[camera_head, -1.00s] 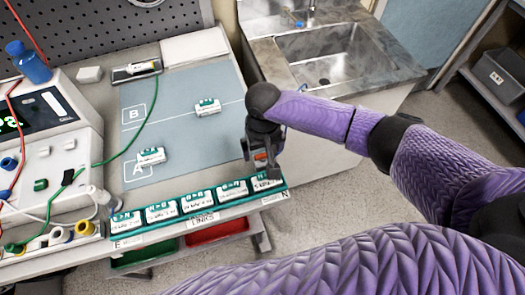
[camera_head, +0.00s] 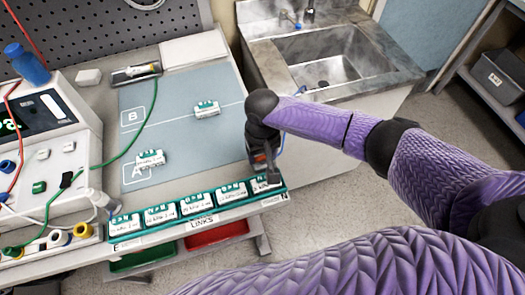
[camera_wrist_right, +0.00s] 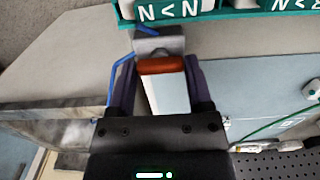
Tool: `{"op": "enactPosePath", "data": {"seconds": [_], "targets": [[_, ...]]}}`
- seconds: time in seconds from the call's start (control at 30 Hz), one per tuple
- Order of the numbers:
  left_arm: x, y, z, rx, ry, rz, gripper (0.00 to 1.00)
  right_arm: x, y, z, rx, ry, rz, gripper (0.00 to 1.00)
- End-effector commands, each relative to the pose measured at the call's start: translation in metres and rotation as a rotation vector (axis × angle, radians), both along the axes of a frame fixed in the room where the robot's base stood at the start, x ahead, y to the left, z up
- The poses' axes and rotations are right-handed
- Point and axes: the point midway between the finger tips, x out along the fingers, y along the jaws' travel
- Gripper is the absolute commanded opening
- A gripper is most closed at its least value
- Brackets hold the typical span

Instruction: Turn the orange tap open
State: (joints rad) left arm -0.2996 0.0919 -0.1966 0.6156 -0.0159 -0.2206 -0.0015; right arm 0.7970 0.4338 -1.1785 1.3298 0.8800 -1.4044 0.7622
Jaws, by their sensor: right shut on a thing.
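The orange tap shows in the right wrist view as an orange-topped, pale lever (camera_wrist_right: 160,66) between the two dark fingers of my right gripper (camera_wrist_right: 162,85). A grey block (camera_wrist_right: 159,42) sits just beyond its orange end. In the head view my right gripper (camera_head: 263,165) points down at the right edge of the bench, beside the last pack in the green rack (camera_head: 237,203). It is shut on the tap, which it mostly hides in the head view. My left gripper is not in view.
A blue tube (camera_wrist_right: 120,72) runs beside the gripper. Packs in the green rack stand close to it. Two more packs (camera_head: 207,108) (camera_head: 150,158) lie on the grey-blue mat (camera_head: 178,120). A sink (camera_head: 325,58) is behind; open floor lies right of the bench.

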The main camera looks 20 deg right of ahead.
Motion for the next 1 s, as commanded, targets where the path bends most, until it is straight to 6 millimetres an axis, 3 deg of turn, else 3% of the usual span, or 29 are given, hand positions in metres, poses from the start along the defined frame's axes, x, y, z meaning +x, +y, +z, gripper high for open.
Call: {"op": "enactPosePath", "data": {"seconds": [0.27,1.0], "targets": [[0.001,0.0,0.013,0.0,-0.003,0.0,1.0,-0.001,0.0,0.003,0.0,0.002,0.127,0.06],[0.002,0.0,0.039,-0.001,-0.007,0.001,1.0,0.0,0.0,0.001,0.001,-0.001,0.728,0.06]]}}
